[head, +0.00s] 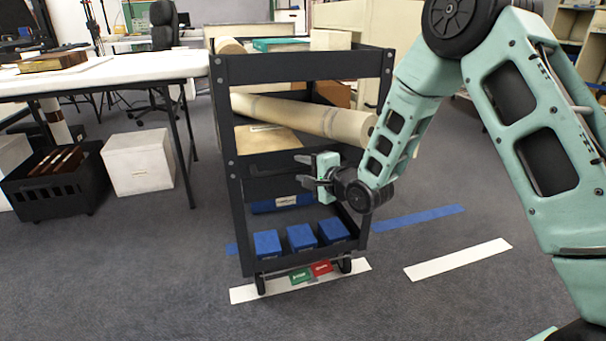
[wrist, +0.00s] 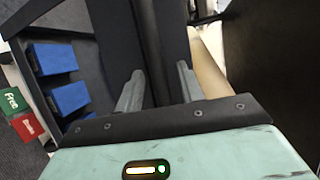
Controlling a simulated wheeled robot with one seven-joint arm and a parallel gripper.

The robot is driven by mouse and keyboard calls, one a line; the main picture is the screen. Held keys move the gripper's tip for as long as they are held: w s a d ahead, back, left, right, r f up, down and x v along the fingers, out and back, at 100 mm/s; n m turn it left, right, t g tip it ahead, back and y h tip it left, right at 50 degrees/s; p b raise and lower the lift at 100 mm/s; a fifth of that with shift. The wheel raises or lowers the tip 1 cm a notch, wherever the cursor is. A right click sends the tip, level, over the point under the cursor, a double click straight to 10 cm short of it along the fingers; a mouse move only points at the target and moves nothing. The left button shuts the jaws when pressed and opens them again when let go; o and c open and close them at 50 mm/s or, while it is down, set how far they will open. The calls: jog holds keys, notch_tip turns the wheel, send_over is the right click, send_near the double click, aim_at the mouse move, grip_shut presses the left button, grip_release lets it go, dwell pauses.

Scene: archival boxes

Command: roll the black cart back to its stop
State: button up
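The black cart (head: 302,67) stands upright in the middle of the head view. Its near wheels are at a white floor strip (head: 245,294). A green tag (head: 301,276) and a red tag (head: 321,268) show at its foot. They read roughly "Free" and "Brake" in the wrist view. My gripper (head: 304,171) is at the near side of the cart, at middle-shelf height, fingers pointing left. In the wrist view its fingers (wrist: 158,88) are apart, with a dark cart bar between or behind them. I cannot tell whether they touch it. No separate stop can be made out.
The cart carries blue boxes (head: 301,238) on its bottom shelf and a long tan roll (head: 300,115) sticking out right. A white table (head: 120,72), black crate (head: 60,190) and white box (head: 138,162) stand left. Blue (head: 418,218) and white (head: 458,260) strips mark open floor right.

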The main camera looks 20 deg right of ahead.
jog(key=shift+w+a, duration=0.15)
jog(key=shift+w, duration=0.1)
grip_shut()
jog(key=shift+w, duration=0.1)
